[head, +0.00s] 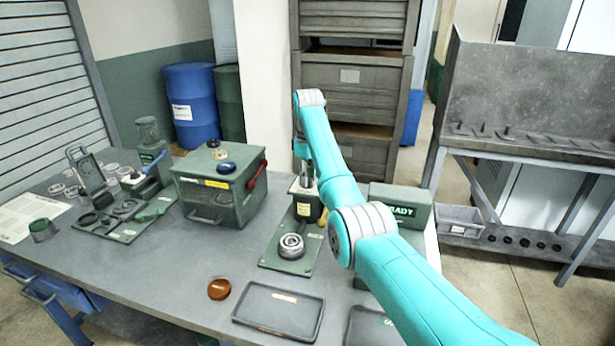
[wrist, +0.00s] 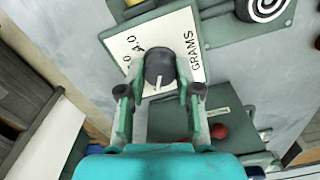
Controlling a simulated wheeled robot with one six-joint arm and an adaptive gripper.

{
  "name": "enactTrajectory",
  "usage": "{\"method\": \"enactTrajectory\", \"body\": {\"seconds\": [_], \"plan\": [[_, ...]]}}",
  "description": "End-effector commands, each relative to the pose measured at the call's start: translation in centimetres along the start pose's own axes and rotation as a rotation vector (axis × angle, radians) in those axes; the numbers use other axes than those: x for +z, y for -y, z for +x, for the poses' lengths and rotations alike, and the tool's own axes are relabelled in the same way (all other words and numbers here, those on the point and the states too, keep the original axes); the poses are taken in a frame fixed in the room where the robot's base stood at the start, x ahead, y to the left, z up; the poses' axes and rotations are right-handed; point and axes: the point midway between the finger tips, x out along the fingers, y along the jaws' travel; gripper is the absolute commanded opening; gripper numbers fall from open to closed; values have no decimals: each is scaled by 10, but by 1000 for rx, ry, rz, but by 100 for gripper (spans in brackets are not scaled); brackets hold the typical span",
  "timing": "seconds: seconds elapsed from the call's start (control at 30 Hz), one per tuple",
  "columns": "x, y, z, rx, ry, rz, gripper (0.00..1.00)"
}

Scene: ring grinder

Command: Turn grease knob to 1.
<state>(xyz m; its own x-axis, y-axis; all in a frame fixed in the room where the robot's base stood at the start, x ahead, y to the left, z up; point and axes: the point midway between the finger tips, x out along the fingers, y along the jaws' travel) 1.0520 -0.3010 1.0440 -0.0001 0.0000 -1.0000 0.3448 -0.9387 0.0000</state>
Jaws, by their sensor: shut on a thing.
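The grease knob (wrist: 160,64) is a dark round knob on a white dial plate (wrist: 187,35) printed "GRAMS" and numbers, of which only "4.0" and a part of another can be read. A small light mark shows on the knob's near side. My gripper (wrist: 159,88) has its fingers on either side of the knob and is shut on it. In the head view my gripper (head: 304,178) points down at the top of the small dark dispenser (head: 307,209) with a pale top; the knob is hidden there.
A bearing ring (head: 291,246) sits on the green base plate in front of the dispenser. A green box (head: 400,207) stands close on the right, behind my arm. A grey-green box (head: 218,188) with a red handle stands left. A dark tray (head: 278,311) and an orange disc (head: 219,289) lie in front.

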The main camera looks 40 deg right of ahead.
Motion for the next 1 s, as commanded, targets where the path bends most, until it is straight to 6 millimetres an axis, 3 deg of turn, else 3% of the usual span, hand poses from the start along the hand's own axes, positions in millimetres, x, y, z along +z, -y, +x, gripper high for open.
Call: {"method": "enactTrajectory", "body": {"seconds": [0.07, 0.1, 0.17, 0.63, 1.0], "plan": [[0, 0, 1, -1, 1, 0, 0], [0, 0, 1, -1, 1, 0, 43], [0, 0, 0, 0, 1, 0, 58], [0, 0, 0, 0, 0, 48, 59], [0, 0, 0, 0, 0, 370, 59]]}}
